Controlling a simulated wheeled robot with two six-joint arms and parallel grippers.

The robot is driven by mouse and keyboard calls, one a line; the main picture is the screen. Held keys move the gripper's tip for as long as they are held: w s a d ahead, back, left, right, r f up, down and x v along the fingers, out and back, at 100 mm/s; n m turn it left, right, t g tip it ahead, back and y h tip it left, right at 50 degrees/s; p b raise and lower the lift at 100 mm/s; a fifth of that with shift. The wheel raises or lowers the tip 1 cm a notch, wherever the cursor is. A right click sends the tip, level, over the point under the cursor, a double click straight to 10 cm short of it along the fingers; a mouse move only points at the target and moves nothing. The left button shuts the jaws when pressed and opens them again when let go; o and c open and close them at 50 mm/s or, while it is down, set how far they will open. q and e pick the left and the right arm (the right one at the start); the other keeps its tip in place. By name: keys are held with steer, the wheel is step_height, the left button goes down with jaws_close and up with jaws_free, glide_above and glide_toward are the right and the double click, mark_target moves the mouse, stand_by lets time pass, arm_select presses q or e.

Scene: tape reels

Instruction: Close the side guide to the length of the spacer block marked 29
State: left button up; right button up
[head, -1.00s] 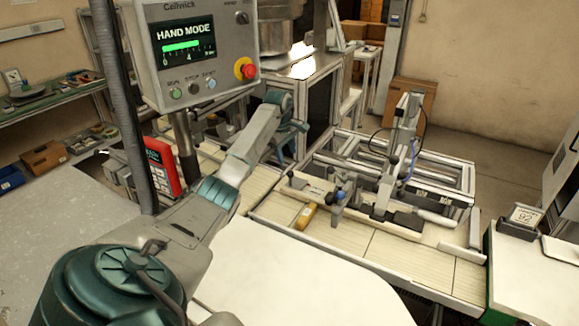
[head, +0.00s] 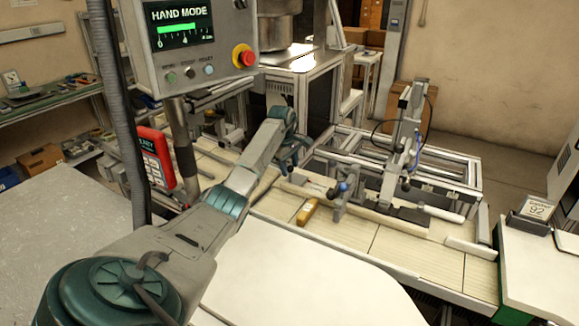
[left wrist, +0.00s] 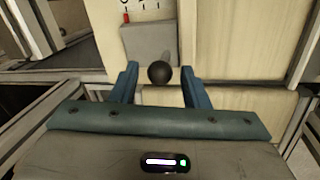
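My left gripper (head: 289,158) is low over the left part of the pale conveyor bed. In the left wrist view its two blue fingers (left wrist: 159,84) are apart, with a round black knob (left wrist: 159,72) showing between them; I see no finger touching it. Beyond the knob is a grey block (left wrist: 148,42) beside a scale with a red pointer (left wrist: 126,17). A long beige guide rail (head: 372,213) with clamps lies across the bed. A yellow-orange block (head: 307,212) lies in front of it; its marking is too small to read. My right gripper is out of view.
A control panel (head: 190,45) reading HAND MODE hangs at upper left, above a red device (head: 156,158). A post with a cable (head: 405,140) rises behind the rail. A small stand with digits resembling 92 (head: 536,208) is at right.

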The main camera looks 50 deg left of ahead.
arm_select(q)
jaws_close()
steer(key=shift+s+d, duration=0.1)
steer(key=shift+s, duration=0.45)
steer(key=shift+s+d+p, duration=0.35)
steer(key=shift+s+p, duration=0.1)
steer(key=shift+s, duration=0.35)
steer(key=shift+o, duration=1.1)
jaws_free()
steer(key=shift+r, duration=0.1)
